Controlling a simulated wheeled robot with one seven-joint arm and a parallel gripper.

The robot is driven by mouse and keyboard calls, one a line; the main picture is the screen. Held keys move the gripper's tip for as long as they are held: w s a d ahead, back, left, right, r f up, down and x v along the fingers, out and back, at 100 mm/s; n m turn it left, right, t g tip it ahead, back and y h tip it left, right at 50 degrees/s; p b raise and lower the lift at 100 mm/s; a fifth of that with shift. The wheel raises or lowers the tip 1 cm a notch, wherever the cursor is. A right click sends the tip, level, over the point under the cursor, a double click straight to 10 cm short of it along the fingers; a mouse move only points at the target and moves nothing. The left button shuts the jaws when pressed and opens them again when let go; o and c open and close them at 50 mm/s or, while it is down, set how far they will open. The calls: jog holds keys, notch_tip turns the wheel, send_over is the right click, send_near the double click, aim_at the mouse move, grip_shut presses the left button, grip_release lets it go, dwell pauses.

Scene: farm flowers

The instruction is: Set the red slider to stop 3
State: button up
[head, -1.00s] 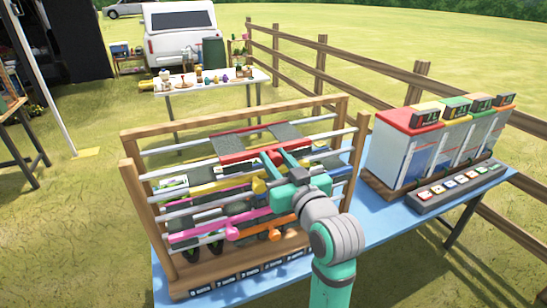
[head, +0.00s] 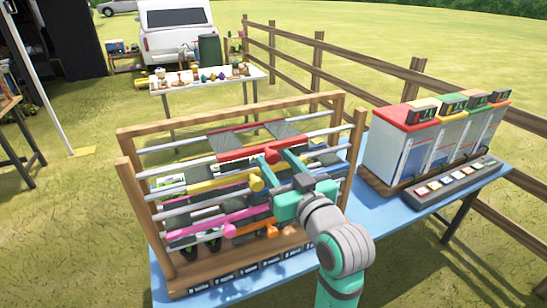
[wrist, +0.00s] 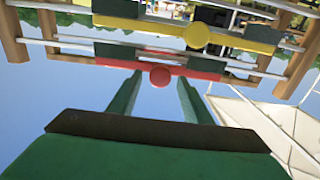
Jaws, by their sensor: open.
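The red slider (head: 247,154) is a red bar on the top front rail of a wooden frame, with a round red knob (head: 272,156) facing me. In the wrist view the knob (wrist: 160,77) sits between the tips of my two fingers, with a gap on each side. My gripper (head: 277,164) is open and holds nothing; whether it touches the knob cannot be told. A yellow slider (head: 222,184), a pink slider (head: 203,226) and an orange slider (head: 250,228) are on lower rails. Stop numbers are not readable.
The wooden frame (head: 131,194) stands on a blue table (head: 375,208). Labelled plates (head: 248,270) line its base. To the right stand a cabinet with coloured tops (head: 405,118) and a button panel (head: 440,184). A wooden fence (head: 381,83) runs behind.

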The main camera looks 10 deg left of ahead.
jog(key=v, duration=0.7)
jog(key=shift+s+d, duration=0.25)
jog(key=shift+s, duration=0.05)
jog(key=s+d+f+m+t+h, duration=0.1)
jog(key=s+d+f+m+h, duration=0.15)
jog(key=f, duration=0.75)
jog(key=s+d+f+m+h, duration=0.1)
jog(key=s+f+m+h, duration=0.25)
jog(key=f, duration=0.55)
jog(key=s+d+f+m+t+h, duration=0.1)
jog(key=s+d+f+m+h, duration=0.2)
jog(key=f, duration=0.7)
jog(key=s+f+h, duration=0.1)
jog(key=s+f, duration=0.3)
jog(key=s, duration=0.9)
jog(key=s+f+n+g, duration=0.1)
jog(key=s+f, duration=0.2)
jog(key=s, duration=1)
jog(key=shift+s+d+f+n+h, duration=0.2)
jog(key=shift+f+n+h, duration=0.1)
jog(key=shift+f+h, duration=0.1)
